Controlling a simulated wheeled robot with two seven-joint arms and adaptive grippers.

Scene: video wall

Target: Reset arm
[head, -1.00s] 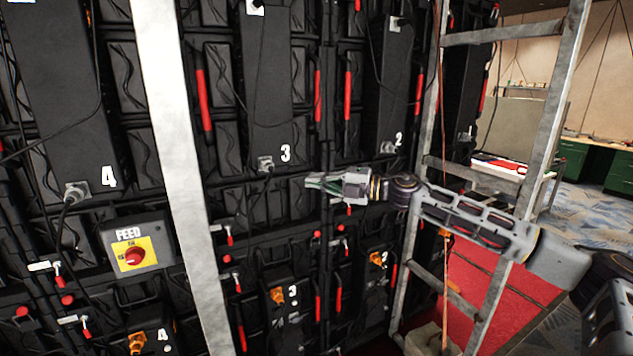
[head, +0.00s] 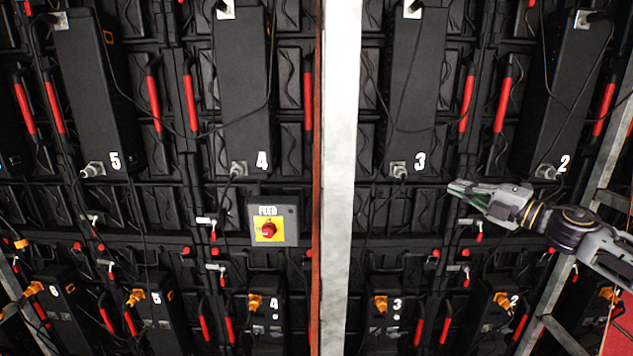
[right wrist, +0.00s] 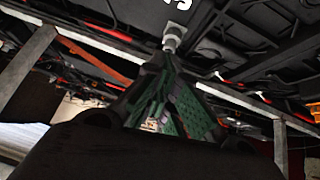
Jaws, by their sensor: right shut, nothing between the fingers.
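My right gripper (head: 468,194) reaches in from the right side of the head view, in front of the rack wall below box 3 (head: 416,90). Its fingers are shut with nothing between them. In the right wrist view the green-padded fingers (right wrist: 170,95) come together at their tips, just below a grey connector (right wrist: 174,36) on the underside of a black unit; I cannot tell whether they touch it. My left gripper is not in view.
A pale upright post (head: 338,180) stands in front of the wall. A grey FEED box (head: 285,224) with a red knob hangs left of it. Black boxes with hanging cables, such as box 4 (head: 245,90), line the wall. A metal ladder frame (head: 612,200) stands at the right.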

